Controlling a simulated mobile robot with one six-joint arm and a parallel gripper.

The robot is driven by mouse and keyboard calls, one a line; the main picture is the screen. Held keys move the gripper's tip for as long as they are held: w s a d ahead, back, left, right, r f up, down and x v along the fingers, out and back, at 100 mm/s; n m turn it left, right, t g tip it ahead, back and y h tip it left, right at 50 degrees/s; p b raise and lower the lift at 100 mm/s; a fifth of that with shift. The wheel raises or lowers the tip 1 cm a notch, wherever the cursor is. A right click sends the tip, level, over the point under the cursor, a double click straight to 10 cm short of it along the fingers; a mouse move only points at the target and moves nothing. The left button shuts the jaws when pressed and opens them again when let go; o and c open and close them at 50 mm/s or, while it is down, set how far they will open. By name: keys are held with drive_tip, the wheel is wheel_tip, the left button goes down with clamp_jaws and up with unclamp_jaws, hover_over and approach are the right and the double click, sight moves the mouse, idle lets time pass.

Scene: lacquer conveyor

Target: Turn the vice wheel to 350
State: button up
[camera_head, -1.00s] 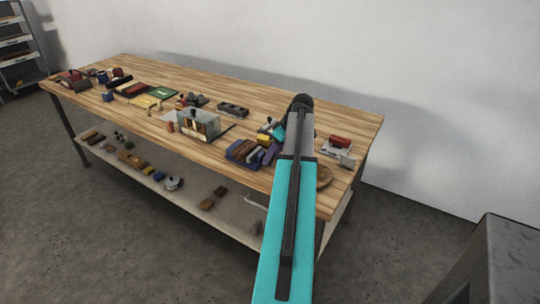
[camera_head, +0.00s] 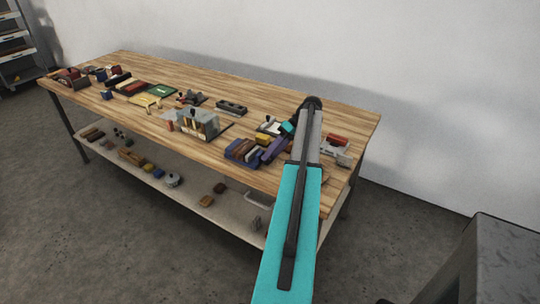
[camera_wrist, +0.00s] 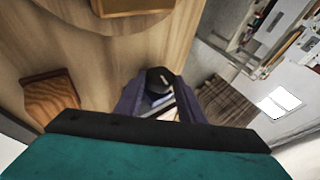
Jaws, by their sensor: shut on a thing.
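My gripper (camera_wrist: 158,98) shows in the wrist view as two dark purplish fingers. They are closed around a dark, rounded knob-like part (camera_wrist: 158,78). I cannot tell whether this knob belongs to the vice wheel, and no dial or number can be read. I cannot make out the vice wheel clearly in either view.
Wooden blocks (camera_wrist: 50,96) show beside the gripper in the wrist view. In the head view, coloured blocks (camera_head: 240,151), a grey box-like fixture (camera_head: 198,122) and a red block (camera_head: 337,138) are near the arm. A lower shelf (camera_head: 228,214) holds small items. A dark cabinet (camera_head: 505,255) is at right.

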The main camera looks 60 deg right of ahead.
idle(0.3)
drive_tip(key=o, duration=1)
drive_tip(key=shift+o, duration=0.2)
drive_tip(key=shift+d+r, duration=0.1)
drive_tip(key=shift+d, duration=0.05)
